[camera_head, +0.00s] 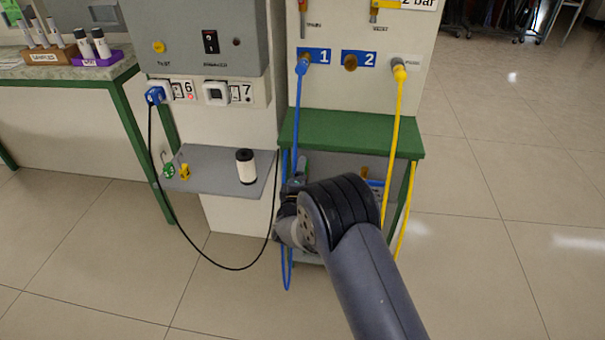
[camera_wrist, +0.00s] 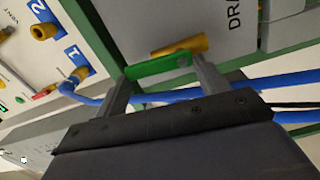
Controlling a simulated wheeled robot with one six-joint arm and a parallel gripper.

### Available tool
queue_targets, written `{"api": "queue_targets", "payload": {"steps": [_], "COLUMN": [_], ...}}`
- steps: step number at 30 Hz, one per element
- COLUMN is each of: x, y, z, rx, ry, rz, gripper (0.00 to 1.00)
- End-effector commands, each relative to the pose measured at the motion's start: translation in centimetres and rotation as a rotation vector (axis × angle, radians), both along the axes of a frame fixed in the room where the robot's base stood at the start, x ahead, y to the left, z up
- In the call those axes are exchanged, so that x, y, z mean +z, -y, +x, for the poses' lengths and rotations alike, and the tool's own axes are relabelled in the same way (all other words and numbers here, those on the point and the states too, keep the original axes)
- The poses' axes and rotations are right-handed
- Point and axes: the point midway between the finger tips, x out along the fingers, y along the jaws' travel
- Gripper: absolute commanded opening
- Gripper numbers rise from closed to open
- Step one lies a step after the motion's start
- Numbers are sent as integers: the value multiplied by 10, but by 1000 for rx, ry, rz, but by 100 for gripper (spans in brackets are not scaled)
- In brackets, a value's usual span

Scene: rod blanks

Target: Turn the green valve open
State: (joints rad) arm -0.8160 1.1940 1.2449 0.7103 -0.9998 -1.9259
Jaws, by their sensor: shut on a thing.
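The green valve handle (camera_wrist: 155,68) is a flat green lever beside a brass valve body (camera_wrist: 180,47) in the wrist view. The lever runs about parallel to the brass piece. My gripper (camera_wrist: 160,69) is shut on the lever, with one finger at each end of it. A grey panel with lettering starting "DRA" (camera_wrist: 225,25) is behind the valve. In the head view my arm and gripper (camera_head: 292,190) are under the green bench, and the green lever is hidden there.
A blue hose (camera_head: 298,110) hangs from port 1 and passes close to my gripper; it also crosses behind the fingers in the wrist view (camera_wrist: 240,88). A yellow hose (camera_head: 391,130) hangs at right. A black cable (camera_head: 205,255) loops at left. The shelf (camera_head: 215,170) holds a white cylinder (camera_head: 245,166).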

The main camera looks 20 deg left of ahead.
Motion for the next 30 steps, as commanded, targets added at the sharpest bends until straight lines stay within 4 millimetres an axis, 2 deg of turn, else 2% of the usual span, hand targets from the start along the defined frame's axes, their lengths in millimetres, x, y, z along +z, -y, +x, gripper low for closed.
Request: {"api": "queue_targets", "payload": {"steps": [9,23,24,30], "x": [0,0,0,-1], "y": [-3,-4,-4,-3], "z": [-1,-1,-1,-1], "rx": [2,3,3,2], "ry": [21,24,24,24], "rz": [-83,-95,-94,-93], "gripper": [46,46,72,89]}}
